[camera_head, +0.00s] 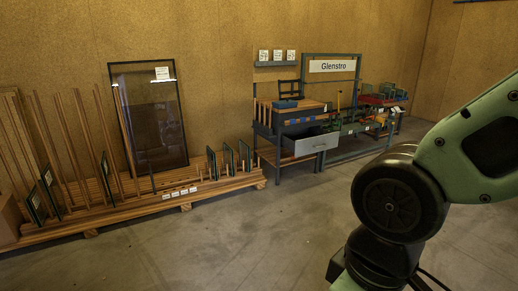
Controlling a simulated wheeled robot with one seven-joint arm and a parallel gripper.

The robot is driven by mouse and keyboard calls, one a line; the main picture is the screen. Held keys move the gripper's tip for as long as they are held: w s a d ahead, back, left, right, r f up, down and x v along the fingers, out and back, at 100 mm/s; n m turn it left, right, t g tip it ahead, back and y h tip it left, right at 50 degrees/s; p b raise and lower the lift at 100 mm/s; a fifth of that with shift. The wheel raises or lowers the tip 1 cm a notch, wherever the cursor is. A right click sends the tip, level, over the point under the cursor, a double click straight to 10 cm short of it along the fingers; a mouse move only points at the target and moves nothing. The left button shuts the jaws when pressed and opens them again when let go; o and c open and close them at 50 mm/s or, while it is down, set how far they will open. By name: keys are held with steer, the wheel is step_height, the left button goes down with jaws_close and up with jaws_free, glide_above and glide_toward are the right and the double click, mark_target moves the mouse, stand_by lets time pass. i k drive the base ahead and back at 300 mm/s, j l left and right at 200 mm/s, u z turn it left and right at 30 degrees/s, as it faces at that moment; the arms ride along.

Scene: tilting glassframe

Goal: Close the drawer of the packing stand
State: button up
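The packing stand (297,117) is a small bench with a wooden top and dark legs, by the far wall at the middle right. Its drawer (316,144) has a light grey front with a small handle and is pulled out toward the lower right. What lies inside the drawer is too small to tell. My arm fills the right side of the view, well in front of the stand and apart from it. My gripper is outside the picture.
A wooden rack (140,205) with upright slats runs along the left wall, holding a large dark glass frame (150,118) and small panes. A bench under the Glenstro sign (332,66) stands right of the stand. The concrete floor (225,245) in front is clear.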

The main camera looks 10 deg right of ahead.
mark_target(318, 140)
steer(key=i+l, duration=0.25)
steer(key=i, duration=0.2)
steer(key=i+l+z, duration=0.1)
steer(key=i+l, duration=0.2)
steer(key=i, duration=0.15)
steer(key=i+l, duration=0.2)
steer(key=i, duration=0.25)
steer(key=i+l, duration=0.25)
steer(key=i, duration=0.25)
steer(key=i+l+z, duration=0.1)
steer(key=i, duration=0.35)
steer(key=i+l, duration=0.3)
steer(key=i, duration=0.15)
steer(key=i+l, duration=0.2)
steer(key=i, duration=0.3)
steer(key=i+j+z, duration=0.1)
steer(key=i, duration=0.4)
steer(key=i+j+z, duration=0.15)
steer(key=i, duration=0.35)
